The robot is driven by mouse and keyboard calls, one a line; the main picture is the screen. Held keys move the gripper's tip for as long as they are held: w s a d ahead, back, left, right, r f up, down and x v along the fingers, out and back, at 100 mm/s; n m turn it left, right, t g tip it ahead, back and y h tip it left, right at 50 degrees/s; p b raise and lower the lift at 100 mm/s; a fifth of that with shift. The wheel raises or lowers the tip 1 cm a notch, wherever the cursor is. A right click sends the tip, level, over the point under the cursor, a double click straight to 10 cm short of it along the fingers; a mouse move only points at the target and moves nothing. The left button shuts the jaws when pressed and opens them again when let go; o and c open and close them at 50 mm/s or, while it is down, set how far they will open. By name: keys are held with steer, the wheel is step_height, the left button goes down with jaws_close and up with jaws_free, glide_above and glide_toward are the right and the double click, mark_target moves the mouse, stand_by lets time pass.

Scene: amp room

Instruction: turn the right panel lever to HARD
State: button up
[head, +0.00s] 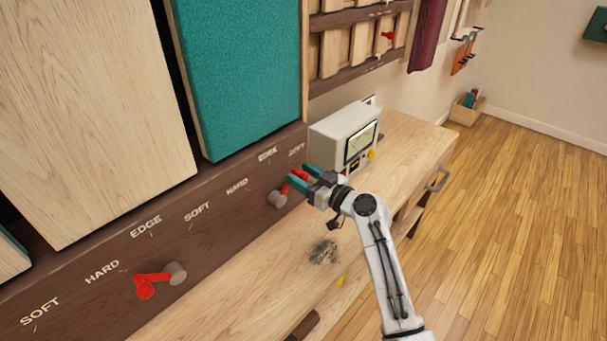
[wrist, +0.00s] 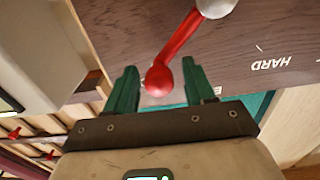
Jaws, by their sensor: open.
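The right panel lever (head: 277,199) is red with a grey round pivot on the dark wooden panel. In the head view its arm points up and right from the pivot, away from the HARD label (head: 237,186) on its left and toward a SOFT label at the panel's right end. My gripper (head: 297,174) is open at the lever's outer end. In the wrist view the lever's red ball knob (wrist: 158,80) sits between the two green fingers, with gaps visible on both sides. The HARD label (wrist: 271,62) appears upside down at right there.
A second red lever (head: 150,285) is on the panel at lower left. A grey-white device with a screen (head: 340,140) stands on the wooden bench just beyond my gripper. The bench holds a dark smudge (head: 323,252) and a small yellow piece (head: 340,281). Floor at right is open.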

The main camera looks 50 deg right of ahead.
steer(key=shift+c, duration=0.3)
steer(key=shift+d, duration=0.1)
jaws_close()
